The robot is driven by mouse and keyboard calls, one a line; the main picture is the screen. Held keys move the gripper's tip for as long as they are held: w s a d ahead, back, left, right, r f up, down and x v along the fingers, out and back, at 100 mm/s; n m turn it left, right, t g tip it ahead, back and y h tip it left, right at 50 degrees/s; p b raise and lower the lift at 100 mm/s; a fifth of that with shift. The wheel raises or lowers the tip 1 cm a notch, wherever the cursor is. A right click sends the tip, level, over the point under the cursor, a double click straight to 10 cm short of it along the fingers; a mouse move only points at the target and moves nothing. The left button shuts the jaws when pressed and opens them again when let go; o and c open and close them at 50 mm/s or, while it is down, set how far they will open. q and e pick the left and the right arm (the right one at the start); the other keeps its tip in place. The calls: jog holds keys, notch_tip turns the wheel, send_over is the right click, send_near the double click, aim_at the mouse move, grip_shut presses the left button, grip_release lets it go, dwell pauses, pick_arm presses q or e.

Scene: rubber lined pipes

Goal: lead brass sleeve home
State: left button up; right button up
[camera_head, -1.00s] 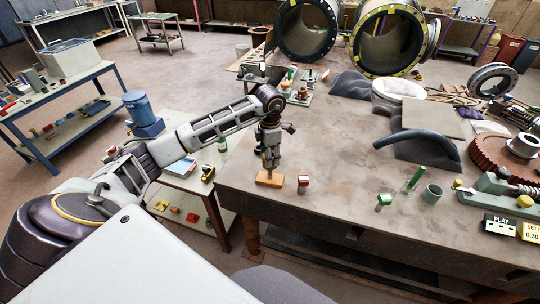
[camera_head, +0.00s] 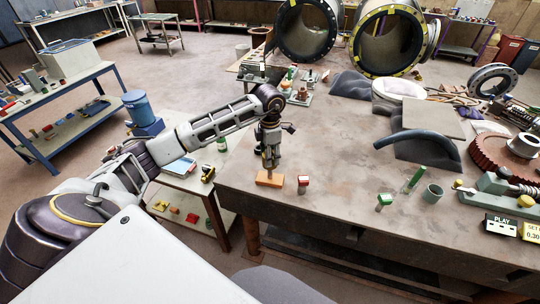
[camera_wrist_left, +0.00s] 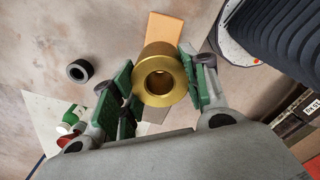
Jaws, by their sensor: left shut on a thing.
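The brass sleeve (camera_wrist_left: 160,78) is a thick gold-coloured ring with a bore facing the left wrist camera. My left gripper (camera_wrist_left: 160,85) is shut on it, with a green-padded finger on each side. In the head view my left gripper (camera_head: 269,160) points down just above an orange-brown wooden block (camera_head: 270,180) near the front left of the workbench. The block also shows beyond the sleeve in the wrist view (camera_wrist_left: 164,28). The sleeve is too small to make out clearly in the head view. My right gripper is not in view.
A red-and-white small piece (camera_head: 303,184) stands just right of the block. Green pieces (camera_head: 384,201) and a grey-green cup (camera_head: 432,193) stand farther right. A dark ring (camera_wrist_left: 80,71) lies left in the wrist view. The bench middle (camera_head: 335,145) is clear.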

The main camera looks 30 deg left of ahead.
aim_at(270, 168)
pick_arm(q)
jog(key=shift+f+b, duration=2.6)
jog(key=shift+f, duration=1)
dwell(1.7)
jog(key=o, duration=1.4)
notch_tip(270, 168, up, 12)
dwell(0.5)
